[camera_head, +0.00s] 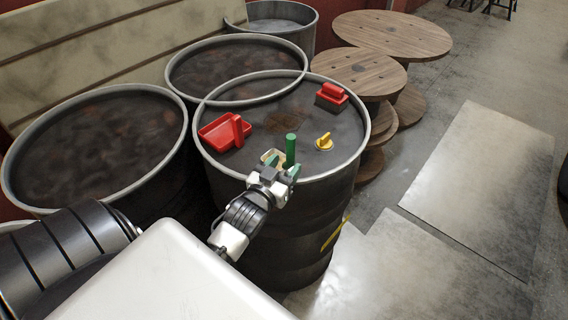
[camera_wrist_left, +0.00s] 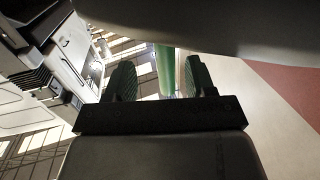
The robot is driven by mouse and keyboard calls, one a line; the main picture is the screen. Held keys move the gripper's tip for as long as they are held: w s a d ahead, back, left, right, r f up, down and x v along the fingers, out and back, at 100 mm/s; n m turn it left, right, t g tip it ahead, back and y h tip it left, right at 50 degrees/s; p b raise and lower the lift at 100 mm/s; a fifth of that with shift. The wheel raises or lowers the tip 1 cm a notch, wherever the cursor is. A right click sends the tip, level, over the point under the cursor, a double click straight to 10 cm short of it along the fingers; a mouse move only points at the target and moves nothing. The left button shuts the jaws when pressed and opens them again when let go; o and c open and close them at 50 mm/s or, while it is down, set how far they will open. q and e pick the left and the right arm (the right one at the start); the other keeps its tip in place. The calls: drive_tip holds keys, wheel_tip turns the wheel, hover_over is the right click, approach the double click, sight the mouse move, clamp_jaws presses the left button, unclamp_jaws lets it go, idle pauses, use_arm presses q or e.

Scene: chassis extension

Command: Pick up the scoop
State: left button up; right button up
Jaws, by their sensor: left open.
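A green upright handle (camera_head: 290,148) stands on the top of the front right barrel (camera_head: 214,161). My left gripper (camera_head: 282,170) is at the near side of the barrel top, open, at the foot of the handle. The gripper hides the handle's lower end. A red pan-shaped piece with an upright handle (camera_head: 222,132) lies farther left. My right gripper is not in view.
A red block-like piece (camera_head: 331,96) and a small yellow piece (camera_head: 324,141) lie on the same barrel top. Other barrels (camera_head: 95,150) stand left and behind. Wooden spools (camera_head: 390,36) stand at the back right. The floor at right is clear, with flat metal plates (camera_head: 475,180).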

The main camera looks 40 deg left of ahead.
sight(288, 158)
use_arm(q)
drive_tip(key=shift+w+a+f, duration=0.2)
drive_tip(key=shift+w+a, duration=0.05)
drive_tip(key=shift+w, duration=0.5)
drive_tip(key=w+b, duration=0.2)
drive_tip(key=w, duration=0.1)
drive_tip(key=w+b, duration=0.1)
drive_tip(key=shift+w+a, duration=0.15)
drive_tip(key=shift+a, duration=0.2)
drive_tip(key=shift+w, duration=0.15)
drive_tip(key=shift+r, duration=0.1)
drive_tip(key=c, duration=0.9)
clamp_jaws()
drive_tip(key=shift+r, duration=0.1)
